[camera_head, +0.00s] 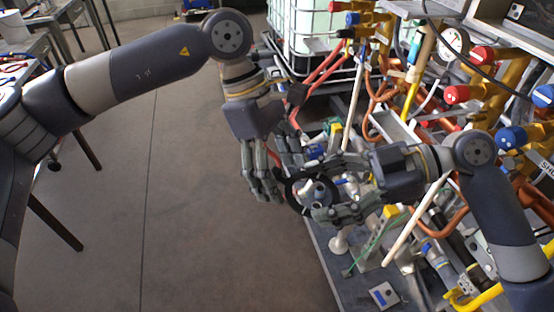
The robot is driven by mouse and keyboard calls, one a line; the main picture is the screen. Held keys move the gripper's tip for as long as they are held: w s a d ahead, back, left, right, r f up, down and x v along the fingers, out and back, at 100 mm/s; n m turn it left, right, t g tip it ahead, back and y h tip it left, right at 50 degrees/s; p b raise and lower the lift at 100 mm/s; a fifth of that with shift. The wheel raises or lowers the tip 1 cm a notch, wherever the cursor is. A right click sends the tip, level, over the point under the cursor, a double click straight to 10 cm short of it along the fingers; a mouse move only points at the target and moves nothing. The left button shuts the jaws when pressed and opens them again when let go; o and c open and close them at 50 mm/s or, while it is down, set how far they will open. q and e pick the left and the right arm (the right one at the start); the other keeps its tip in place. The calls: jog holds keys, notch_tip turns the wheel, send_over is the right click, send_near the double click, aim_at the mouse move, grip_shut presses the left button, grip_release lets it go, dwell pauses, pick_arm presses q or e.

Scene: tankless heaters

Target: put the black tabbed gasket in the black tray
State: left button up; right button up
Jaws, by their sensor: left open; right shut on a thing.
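A black ring, which looks like the black tabbed gasket (289,192), is held above the crowded bench in the middle of the camera_head view. My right gripper (318,192) comes in from the right and is shut on it. Fingers cover part of the ring, and I cannot make out its tab. My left gripper (267,188) is open, pointing down just left of the ring. I cannot tell whether its nearest fingers touch the ring. I cannot clearly pick out the black tray; arms and clutter hide much of the bench.
The dark bench top (345,281) is crowded with fittings and rods. Copper pipes with red and blue valve handles (511,137) rise at the right. A caged white tank (308,35) stands behind. Open concrete floor (190,220) lies left of the bench.

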pick_arm(q)
jog(key=c, duration=1.1)
jog(key=shift+c, duration=0.4)
pick_arm(e)
jog(key=o, duration=1.2)
